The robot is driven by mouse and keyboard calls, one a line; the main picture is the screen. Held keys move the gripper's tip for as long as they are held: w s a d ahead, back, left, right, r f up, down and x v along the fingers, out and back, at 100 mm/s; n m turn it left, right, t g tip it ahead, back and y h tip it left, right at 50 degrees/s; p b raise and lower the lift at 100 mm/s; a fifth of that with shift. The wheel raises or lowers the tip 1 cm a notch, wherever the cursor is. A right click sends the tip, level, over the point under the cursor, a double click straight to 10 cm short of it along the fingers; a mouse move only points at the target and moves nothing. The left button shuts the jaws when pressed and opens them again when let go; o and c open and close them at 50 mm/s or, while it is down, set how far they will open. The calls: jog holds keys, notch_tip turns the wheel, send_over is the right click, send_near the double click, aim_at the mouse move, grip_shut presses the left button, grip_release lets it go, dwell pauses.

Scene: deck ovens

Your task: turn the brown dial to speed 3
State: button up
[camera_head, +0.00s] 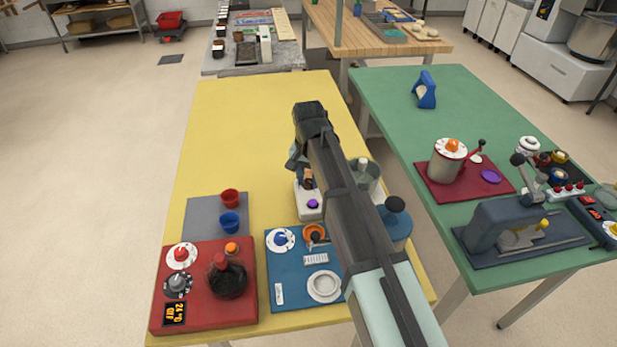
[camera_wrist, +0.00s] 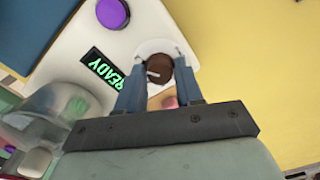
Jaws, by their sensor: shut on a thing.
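The brown dial (camera_wrist: 158,69) sits on a round white plate on a white appliance (camera_wrist: 90,45). It has a pale pointer line, and no speed numbers can be read around it. My gripper (camera_wrist: 160,75) is shut on the dial, with one blue-grey finger on each side of it. In the head view, the white appliance (camera_head: 309,213) stands on the yellow table, and my arm covers part of it. The brown dial shows there as a small spot (camera_head: 308,183) beside my gripper (camera_head: 300,170).
The appliance carries a purple button (camera_wrist: 113,13) and a green READY display (camera_wrist: 103,68). A clear glass vessel (camera_wrist: 45,115) stands close by. A blue panel (camera_head: 278,262) and a red panel (camera_head: 240,312) lie nearer. The far part of the yellow table (camera_head: 245,125) is clear.

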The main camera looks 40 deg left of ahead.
aim_at(309, 181)
jog(key=shift+m, duration=0.4)
jog(key=o, duration=1)
notch_tip(309, 181, up, 14)
jog(key=shift+f, duration=0.1)
dwell(0.4)
dwell(0.4)
